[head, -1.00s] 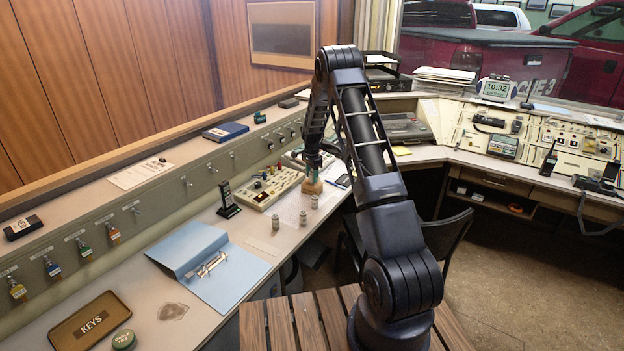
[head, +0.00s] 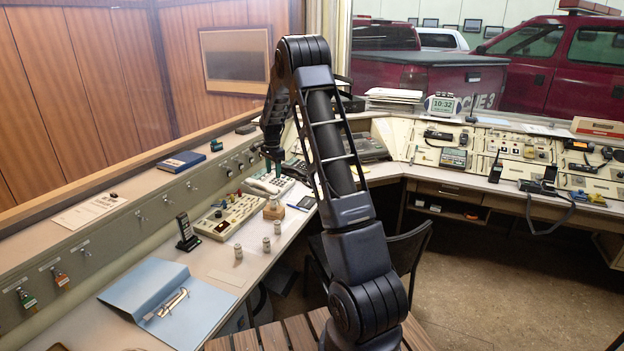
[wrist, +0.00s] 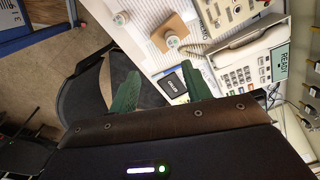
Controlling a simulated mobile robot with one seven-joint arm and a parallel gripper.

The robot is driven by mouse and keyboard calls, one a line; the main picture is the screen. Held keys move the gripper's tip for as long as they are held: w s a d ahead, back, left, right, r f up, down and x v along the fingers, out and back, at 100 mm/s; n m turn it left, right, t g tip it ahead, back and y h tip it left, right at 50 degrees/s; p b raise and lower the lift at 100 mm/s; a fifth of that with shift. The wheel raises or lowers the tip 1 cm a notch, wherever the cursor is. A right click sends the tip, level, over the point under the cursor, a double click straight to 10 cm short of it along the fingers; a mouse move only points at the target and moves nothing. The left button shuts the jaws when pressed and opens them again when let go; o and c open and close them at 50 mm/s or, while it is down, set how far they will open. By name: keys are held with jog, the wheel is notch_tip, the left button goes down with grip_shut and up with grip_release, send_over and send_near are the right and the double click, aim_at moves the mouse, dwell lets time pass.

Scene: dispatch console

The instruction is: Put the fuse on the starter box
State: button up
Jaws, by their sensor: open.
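The starter box looks like the small tan block (head: 271,212) on the left desk; it also shows in the wrist view (wrist: 164,28). A small pale cylinder, seemingly the fuse (wrist: 172,40), stands on top of the block, apart from my fingers. In the head view its top shows just above the block (head: 273,200). My gripper (head: 272,158) is above and beyond the block. In the wrist view its green fingers (wrist: 160,68) are spread with nothing between them.
Similar grey cylinders (head: 266,244) stand on the desk in front of the block. A button panel (head: 229,216), a white telephone (head: 268,184), a handset (head: 187,232) and a blue binder (head: 165,300) are around. A chair (head: 400,255) stands right of the desk.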

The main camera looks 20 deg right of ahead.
jog(key=s+d+r+n+t, duration=0.15)
jog(key=s+r+n, duration=0.45)
jog(key=s+r, duration=1.6)
jog(key=s+f+n+t, duration=0.1)
jog(key=s+n, duration=0.6)
jog(key=s, duration=2.2)
jog(key=shift+s+d+f+t, duration=0.2)
jog(key=shift+s+t, duration=0.2)
jog(key=shift+t, duration=0.45)
